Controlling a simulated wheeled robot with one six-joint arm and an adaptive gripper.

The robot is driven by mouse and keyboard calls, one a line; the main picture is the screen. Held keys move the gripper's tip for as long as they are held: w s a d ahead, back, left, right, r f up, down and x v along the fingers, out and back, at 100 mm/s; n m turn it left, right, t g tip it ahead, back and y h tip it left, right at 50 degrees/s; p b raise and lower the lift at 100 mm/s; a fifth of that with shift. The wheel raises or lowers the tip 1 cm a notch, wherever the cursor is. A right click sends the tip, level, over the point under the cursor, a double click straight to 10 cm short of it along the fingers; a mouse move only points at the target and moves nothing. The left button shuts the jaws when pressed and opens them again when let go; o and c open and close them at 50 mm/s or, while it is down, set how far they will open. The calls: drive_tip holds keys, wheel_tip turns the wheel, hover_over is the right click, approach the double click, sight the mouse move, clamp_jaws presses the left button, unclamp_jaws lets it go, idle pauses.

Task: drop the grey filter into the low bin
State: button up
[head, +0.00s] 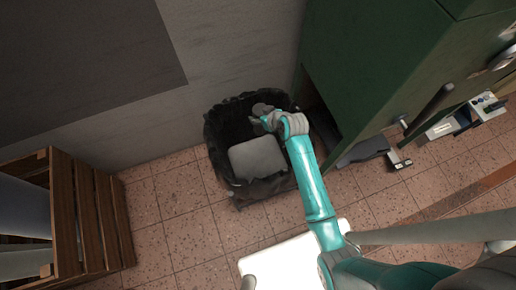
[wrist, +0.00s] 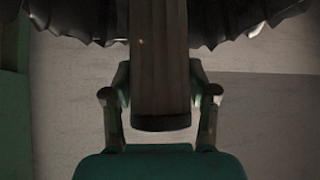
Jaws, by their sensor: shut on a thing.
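The low bin (head: 216,134), lined with a black bag, stands on the tiled floor against the wall in the head view. My gripper (head: 267,118) is over the far part of its opening. In the wrist view it is shut on a long, dark grey-brown thing (wrist: 160,70), which looks like the grey filter. In the head view only a small dark grey end of the filter (head: 262,108) shows; my gripper hides the rest. The ruffled bag edge shows on both sides of the filter in the wrist view (wrist: 75,20). I cannot tell its height over the rim.
A pale grey block (head: 257,158) lies in the bin. A green cabinet (head: 385,70) stands close on the right, with dark flat things on the floor by its base. A wooden crate (head: 90,215) is at left. A white panel (head: 290,262) is below the bin in the picture.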

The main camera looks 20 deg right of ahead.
drive_tip(key=o, duration=1.5)
drive_tip(key=v, duration=1.2)
drive_tip(key=shift+s, duration=0.1)
